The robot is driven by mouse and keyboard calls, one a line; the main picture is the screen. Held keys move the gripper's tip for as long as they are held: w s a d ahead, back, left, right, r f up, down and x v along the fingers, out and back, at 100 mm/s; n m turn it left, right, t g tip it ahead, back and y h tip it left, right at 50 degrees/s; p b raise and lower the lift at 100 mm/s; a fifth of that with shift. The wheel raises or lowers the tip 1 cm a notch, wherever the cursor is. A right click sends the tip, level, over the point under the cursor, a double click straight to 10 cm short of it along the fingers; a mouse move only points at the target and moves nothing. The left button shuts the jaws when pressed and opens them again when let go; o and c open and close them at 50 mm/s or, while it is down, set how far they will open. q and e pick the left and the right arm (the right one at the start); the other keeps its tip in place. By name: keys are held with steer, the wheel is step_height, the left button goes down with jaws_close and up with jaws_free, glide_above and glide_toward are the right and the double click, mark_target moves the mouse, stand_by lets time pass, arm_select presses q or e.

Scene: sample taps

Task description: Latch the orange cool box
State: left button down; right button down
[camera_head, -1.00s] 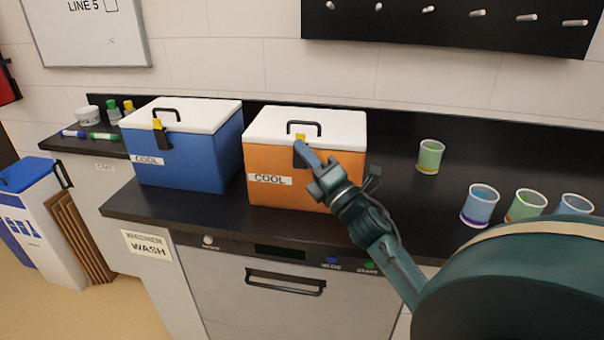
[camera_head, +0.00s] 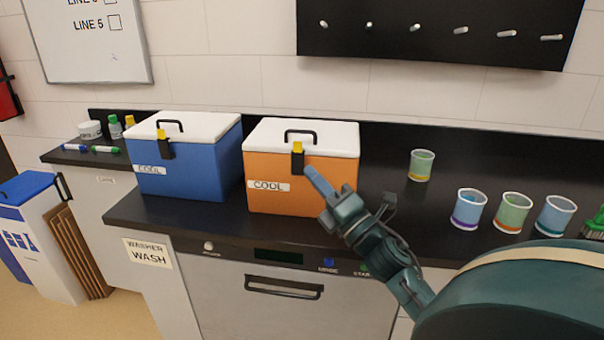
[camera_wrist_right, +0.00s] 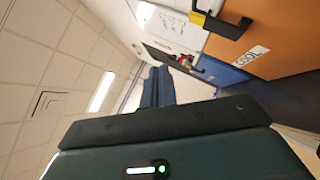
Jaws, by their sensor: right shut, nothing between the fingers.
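The orange cool box (camera_head: 325,185) stands on the dark counter with its white lid (camera_head: 335,138) lying closed on top. Its black latch (camera_head: 298,163) with a yellow tab (camera_head: 297,147) stands upright against the front, with the tab over the lid's edge. My right gripper (camera_head: 312,174) is shut and empty, just in front and to the lower right of the latch, and looks apart from it. In the right wrist view the shut fingers (camera_wrist_right: 157,86) point past the latch (camera_wrist_right: 228,27) on the orange box (camera_wrist_right: 275,45). My left gripper is not in view.
A blue cool box (camera_head: 195,165) with a similar latch stands close on the left. Several cups, one green (camera_head: 421,165), stand on the counter to the right. Below the counter is a washer with a handle (camera_head: 284,287). A peg board (camera_head: 440,30) hangs on the wall.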

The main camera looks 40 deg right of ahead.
steer(key=shift+s+a, duration=0.15)
steer(key=shift+s, duration=2.2)
steer(key=a+f+m+g+p, duration=0.1)
steer(key=a+f+m+g, duration=0.15)
steer(key=f+m, duration=0.35)
steer(key=s+a+f+m+g+h, duration=0.1)
steer(key=a+f+m+g, duration=0.2)
steer(key=f, duration=0.4)
steer(key=a+f+m+g+p, duration=0.1)
steer(key=a+f+m, duration=0.35)
steer(key=f, duration=0.25)
steer(key=s+a+f+m+g+y, duration=0.3)
steer(key=s+a+f+m+g, duration=0.3)
steer(key=s+a+f, duration=0.3)
steer(key=a+f+m, duration=0.1)
steer(key=a+f, duration=0.1)
steer(key=a, duration=0.2)
steer(key=shift+s+a+m+p, duration=0.15)
steer(key=shift+a+m+p, duration=0.15)
steer(key=shift+a+m, duration=0.05)
